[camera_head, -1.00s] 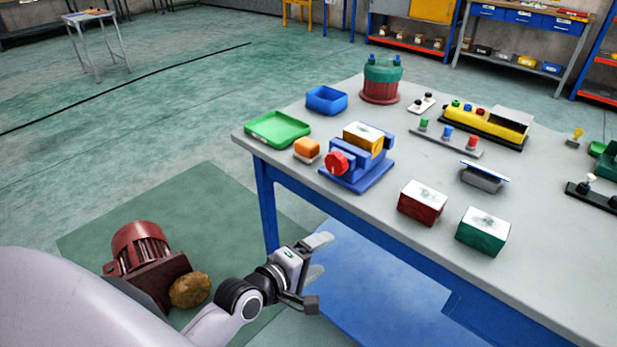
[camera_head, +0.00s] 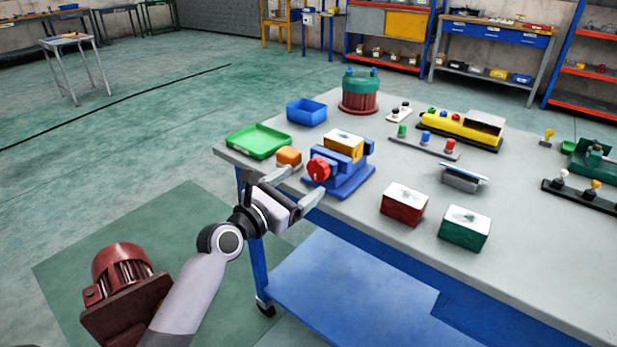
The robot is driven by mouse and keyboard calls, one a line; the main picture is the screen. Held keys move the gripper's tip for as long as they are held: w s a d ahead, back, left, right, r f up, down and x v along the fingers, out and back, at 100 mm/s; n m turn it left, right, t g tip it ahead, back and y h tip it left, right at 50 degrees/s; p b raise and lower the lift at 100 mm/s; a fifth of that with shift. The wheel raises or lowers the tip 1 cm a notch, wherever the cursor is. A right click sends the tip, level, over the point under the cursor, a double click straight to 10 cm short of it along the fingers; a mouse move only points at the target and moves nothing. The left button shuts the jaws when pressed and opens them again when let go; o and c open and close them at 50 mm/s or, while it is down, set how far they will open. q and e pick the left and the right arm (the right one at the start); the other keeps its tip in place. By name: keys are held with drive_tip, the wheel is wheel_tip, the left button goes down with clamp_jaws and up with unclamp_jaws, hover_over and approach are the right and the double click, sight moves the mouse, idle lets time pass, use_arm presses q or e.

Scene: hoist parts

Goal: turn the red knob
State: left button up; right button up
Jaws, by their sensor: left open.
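The red knob (camera_head: 319,169) is on the front left side of a blue vise (camera_head: 347,181), which stands near the left front edge of the grey table. A yellow block with a white top (camera_head: 345,146) sits in the vise. My left gripper (camera_head: 296,187) is open and empty, at the table's front edge, just below and left of the knob. Its two fingers are apart and point toward the vise; no contact with the knob shows. My right gripper is out of view.
An orange block (camera_head: 289,156), a green tray (camera_head: 258,141) and a blue bin (camera_head: 306,111) are left of and behind the vise. A red box (camera_head: 404,204) and a green box (camera_head: 464,228) stand to the right. A dark red motor (camera_head: 122,280) is below left.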

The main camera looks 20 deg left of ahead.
sight(315, 173)
use_arm(q)
drive_tip(key=shift+x, duration=2.1)
drive_tip(key=c, duration=1)
